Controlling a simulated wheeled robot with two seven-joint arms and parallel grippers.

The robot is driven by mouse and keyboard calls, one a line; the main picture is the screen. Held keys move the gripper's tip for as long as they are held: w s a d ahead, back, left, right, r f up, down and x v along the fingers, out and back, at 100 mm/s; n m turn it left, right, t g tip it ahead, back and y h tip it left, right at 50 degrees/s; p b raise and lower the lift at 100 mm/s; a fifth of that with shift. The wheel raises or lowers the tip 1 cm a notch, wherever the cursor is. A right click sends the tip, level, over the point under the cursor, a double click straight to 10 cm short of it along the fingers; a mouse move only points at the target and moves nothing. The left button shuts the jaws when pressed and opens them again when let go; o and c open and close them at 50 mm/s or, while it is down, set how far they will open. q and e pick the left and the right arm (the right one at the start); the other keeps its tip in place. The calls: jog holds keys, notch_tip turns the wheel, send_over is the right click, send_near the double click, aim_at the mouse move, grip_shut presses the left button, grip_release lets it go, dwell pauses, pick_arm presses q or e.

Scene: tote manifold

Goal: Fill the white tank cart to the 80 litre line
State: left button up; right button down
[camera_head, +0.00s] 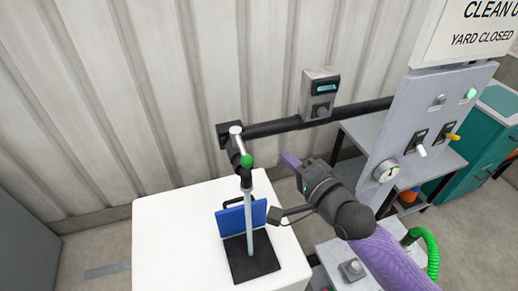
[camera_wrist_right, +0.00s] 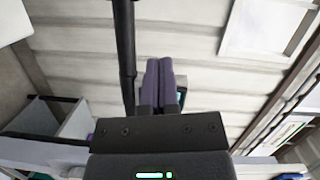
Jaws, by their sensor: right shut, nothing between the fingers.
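The white tank cart (camera_head: 165,235) stands at lower centre in the head view, with a black square opening (camera_head: 250,262) in its top and a blue lid (camera_head: 232,221) raised behind it. A spout with a green knob (camera_head: 246,161) hangs over the opening. A pale blue vertical column (camera_head: 249,212) runs from spout to opening; I cannot tell whether it is water or a tube. No litre line is readable. My right gripper (camera_head: 288,157) is shut and empty, right of the spout and below the meter box (camera_head: 320,92). Its closed purple fingers fill the middle of the right wrist view (camera_wrist_right: 159,66).
A dark horizontal pipe (camera_head: 350,111) runs along the wall to a grey panel (camera_head: 425,130) with a gauge (camera_head: 386,171), levers (camera_head: 419,147) and a green light (camera_head: 470,95). A green hose (camera_head: 430,250) and a teal cabinet (camera_head: 490,140) stand right.

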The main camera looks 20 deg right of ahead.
aim_at(241, 146)
jog(key=w+a+f, duration=0.1)
jog(key=w+a, duration=0.3)
jog(key=a, duration=0.1)
jog(key=shift+w, duration=0.2)
dwell(0.3)
